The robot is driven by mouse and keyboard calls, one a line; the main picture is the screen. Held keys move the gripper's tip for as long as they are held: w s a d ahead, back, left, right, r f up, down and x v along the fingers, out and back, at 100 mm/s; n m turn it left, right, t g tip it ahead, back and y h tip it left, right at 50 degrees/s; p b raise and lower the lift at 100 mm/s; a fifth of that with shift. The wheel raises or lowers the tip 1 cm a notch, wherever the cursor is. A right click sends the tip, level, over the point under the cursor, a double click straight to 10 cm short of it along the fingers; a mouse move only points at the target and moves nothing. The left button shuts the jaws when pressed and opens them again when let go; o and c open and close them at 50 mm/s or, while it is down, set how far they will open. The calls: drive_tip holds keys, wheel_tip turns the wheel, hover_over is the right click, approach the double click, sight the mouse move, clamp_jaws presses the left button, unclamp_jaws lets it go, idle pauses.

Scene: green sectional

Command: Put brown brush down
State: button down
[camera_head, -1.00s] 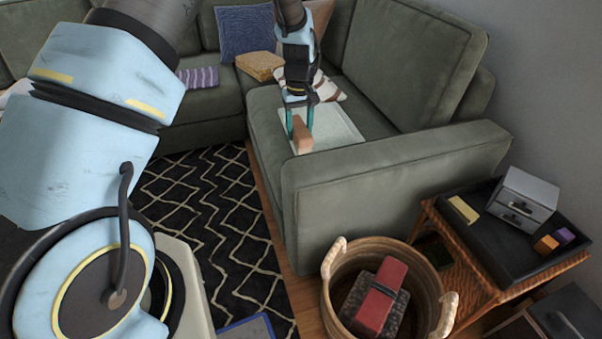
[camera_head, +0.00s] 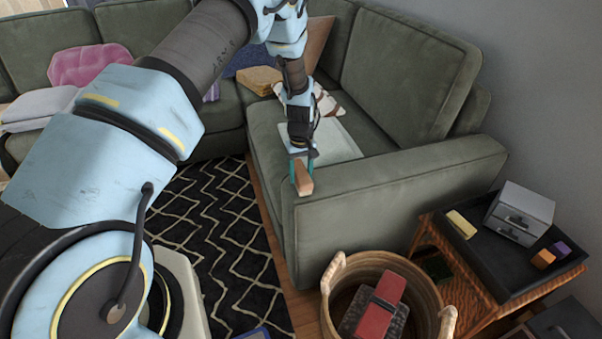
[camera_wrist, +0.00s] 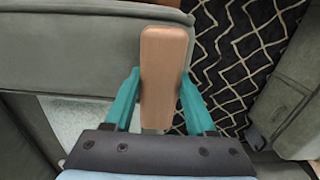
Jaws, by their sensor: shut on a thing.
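The brown brush (camera_head: 303,178) is held between the teal fingers of my gripper (camera_head: 302,174), over the near end of the green sofa seat by its front arm. In the wrist view the brush (camera_wrist: 164,66) shows as a smooth brown block pointing away from the palm, with the gripper (camera_wrist: 162,98) shut on it. Its underside is hidden. The sofa arm (camera_wrist: 80,52) lies below and to the left of the brush in that view. I cannot tell how high the brush is above the sofa.
A pale tray (camera_head: 336,142) lies on the sofa seat behind my gripper. A wicker basket (camera_head: 340,275) with a red item stands in front of the sofa. A side table (camera_head: 505,270) at right holds a black tray, a grey drawer box and small blocks. A patterned rug (camera_head: 215,225) lies left.

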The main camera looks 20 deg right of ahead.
sight(301, 172)
drive_tip(key=shift+f, duration=0.1)
drive_tip(key=shift+c, duration=1.1)
unclamp_jaws()
wheel_tip(301, 172, up, 12)
drive_tip(key=b, duration=0.2)
drive_tip(key=w+a+r, duration=0.1)
drive_tip(key=a+r, duration=0.4)
drive_tip(key=a, duration=0.4)
drive_tip(key=a+r, duration=0.4)
drive_tip(key=a, duration=0.5)
drive_tip(key=s+a+r, duration=0.2)
drive_tip(key=s+a, duration=0.4)
drive_tip(key=a, duration=0.3)
drive_tip(key=s+a+r+t, duration=0.1)
drive_tip(key=s+a+r, duration=0.1)
drive_tip(key=s+a, duration=0.3)
drive_tip(key=a, duration=0.4)
drive_tip(key=shift+s+a+r+t, duration=0.3)
drive_tip(key=shift+s+a+r, duration=0.05)
drive_tip(key=shift+r, duration=0.05)
